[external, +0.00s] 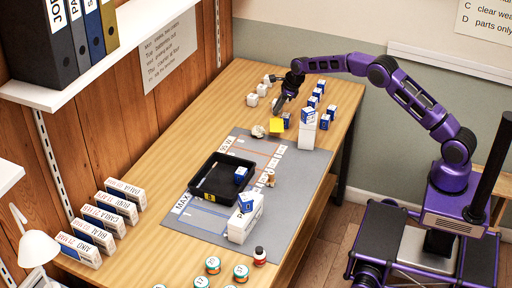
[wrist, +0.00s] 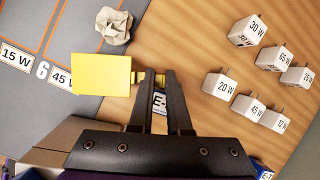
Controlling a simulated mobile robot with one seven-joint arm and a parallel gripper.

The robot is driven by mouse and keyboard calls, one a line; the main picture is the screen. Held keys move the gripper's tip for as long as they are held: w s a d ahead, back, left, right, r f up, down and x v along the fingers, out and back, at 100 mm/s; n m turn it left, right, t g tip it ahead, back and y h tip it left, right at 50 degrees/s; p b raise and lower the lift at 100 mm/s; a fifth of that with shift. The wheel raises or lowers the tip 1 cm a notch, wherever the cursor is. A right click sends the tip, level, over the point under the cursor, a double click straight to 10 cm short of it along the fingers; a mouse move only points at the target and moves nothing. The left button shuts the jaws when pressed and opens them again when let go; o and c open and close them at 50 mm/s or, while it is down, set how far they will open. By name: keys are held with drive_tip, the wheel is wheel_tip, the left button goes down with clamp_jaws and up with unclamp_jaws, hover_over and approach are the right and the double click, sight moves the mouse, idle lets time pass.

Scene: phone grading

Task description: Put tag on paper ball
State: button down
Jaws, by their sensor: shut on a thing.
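My gripper (external: 279,106) is over the far part of the table, shut on a yellow tag (external: 276,125). In the wrist view the tag (wrist: 101,74) sticks out to the left of the fingertips (wrist: 152,79), which pinch its narrow end. The crumpled whitish paper ball (external: 258,131) lies near the far edge of the grey mat, just left of the tag. In the wrist view the paper ball (wrist: 114,25) is above the tag in the picture, apart from it. The tag covers part of the mat.
White charger cubes (wrist: 220,86) with watt labels stand on bare wood. Blue-and-white boxes (external: 308,101) line the right side. A black tray (external: 207,195) and a white box (external: 244,220) are on the grey mat (external: 240,146). A white stack (external: 307,130) stands close to my gripper.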

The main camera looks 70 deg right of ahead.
wheel_tip(320, 180, up, 4)
drive_tip(key=shift+w+a+r, duration=0.1)
drive_tip(key=shift+w+a, duration=0.05)
drive_tip(key=w+a+n+t+h+b, duration=0.1)
drive_tip(key=w+a+n+t+h, duration=0.1)
drive_tip(key=w+a+n, duration=0.15)
drive_tip(key=s+a+r+n+t+h+b, duration=0.1)
drive_tip(key=a+r+n+t+h+b, duration=0.15)
drive_tip(key=r+t, duration=0.3)
drive_tip(key=s+a+r+n+t+h+b, duration=0.1)
drive_tip(key=a+r+n+t+h, duration=0.25)
drive_tip(key=r+t, duration=0.2)
wheel_tip(320, 180, down, 8)
drive_tip(key=g, duration=0.1)
drive_tip(key=shift+w+a+f+m+b, duration=0.15)
drive_tip(key=shift+w+a+m+b, duration=0.1)
drive_tip(key=shift+w+m+b, duration=0.1)
drive_tip(key=shift+f, duration=0.1)
drive_tip(key=c, duration=0.9)
unclamp_jaws()
drive_tip(key=shift+o, duration=0.2)
